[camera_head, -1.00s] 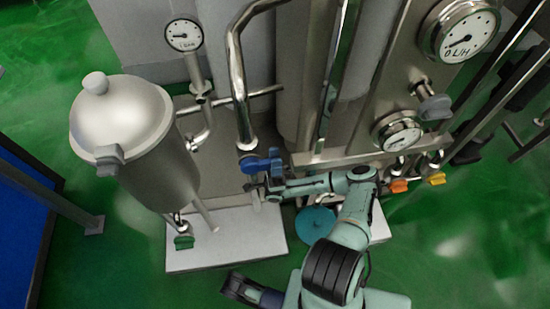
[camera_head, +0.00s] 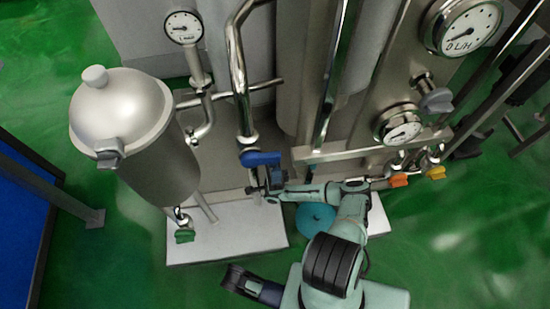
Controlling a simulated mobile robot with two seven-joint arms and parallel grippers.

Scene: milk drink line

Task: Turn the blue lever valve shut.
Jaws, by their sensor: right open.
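The blue lever valve (camera_head: 261,158) sits low on the shiny vertical pipe, left of the picture's middle. Its blue handle lies roughly crosswise to the pipe and points right. My right gripper (camera_head: 262,188) is just below the handle, with its dark fingers close under the handle's right end. It is open; whether a finger touches the handle is too small to tell. My right forearm reaches in from the right, below the steel rail.
A steel vessel (camera_head: 122,112) with a domed lid stands left, above a green valve (camera_head: 184,236). Orange (camera_head: 398,180) and yellow (camera_head: 436,173) valves are on the right.

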